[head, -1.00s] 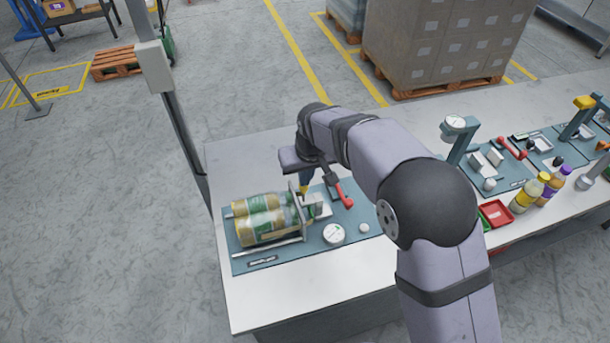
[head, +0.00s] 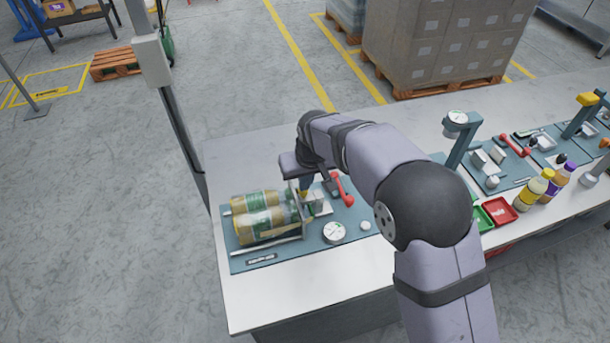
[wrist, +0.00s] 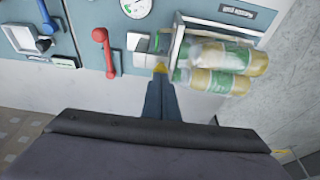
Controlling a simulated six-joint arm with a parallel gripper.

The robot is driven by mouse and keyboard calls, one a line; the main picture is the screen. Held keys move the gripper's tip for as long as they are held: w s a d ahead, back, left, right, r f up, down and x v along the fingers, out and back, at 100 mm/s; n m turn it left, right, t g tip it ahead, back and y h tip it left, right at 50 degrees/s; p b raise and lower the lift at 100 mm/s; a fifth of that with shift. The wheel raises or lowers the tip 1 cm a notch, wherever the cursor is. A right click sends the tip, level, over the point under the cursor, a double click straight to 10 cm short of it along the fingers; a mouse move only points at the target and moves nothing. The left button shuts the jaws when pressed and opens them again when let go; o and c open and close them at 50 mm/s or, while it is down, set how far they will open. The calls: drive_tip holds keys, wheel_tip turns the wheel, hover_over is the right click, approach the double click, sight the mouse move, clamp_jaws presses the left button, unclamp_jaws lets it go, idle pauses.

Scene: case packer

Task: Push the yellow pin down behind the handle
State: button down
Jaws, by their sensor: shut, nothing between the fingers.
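My gripper (wrist: 160,84) is shut and empty, pointing down beside the bottle fixture. In the wrist view its fingertips meet the yellow pin (wrist: 160,68); whether they press on it or only overlap it I cannot tell. A pale block (wrist: 140,42) stands just beyond the pin. A metal plate (wrist: 177,40) stands upright between the block and several green-and-yellow bottles (head: 260,222), which lie on their sides. A red handle (wrist: 104,50) lies to the left in the wrist view, apart from the fingers; it also shows in the head view (head: 343,190). My gripper (head: 304,190) partly hides the pin's surroundings there.
A round white dial (head: 334,232) and a small white knob (head: 365,225) sit on the blue-grey board (head: 290,255). A metal rail (head: 268,247) runs beside the bottles. Further right are red tray (head: 500,211), upright bottles and more fixtures. The white table's front left is clear.

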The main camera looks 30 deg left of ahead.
wheel_tip(320, 180, up, 4)
drive_tip(key=p, duration=0.3)
drive_tip(key=shift+r, duration=0.1)
drive_tip(key=b+v, duration=0.4)
drive_tip(key=v, duration=0.6)
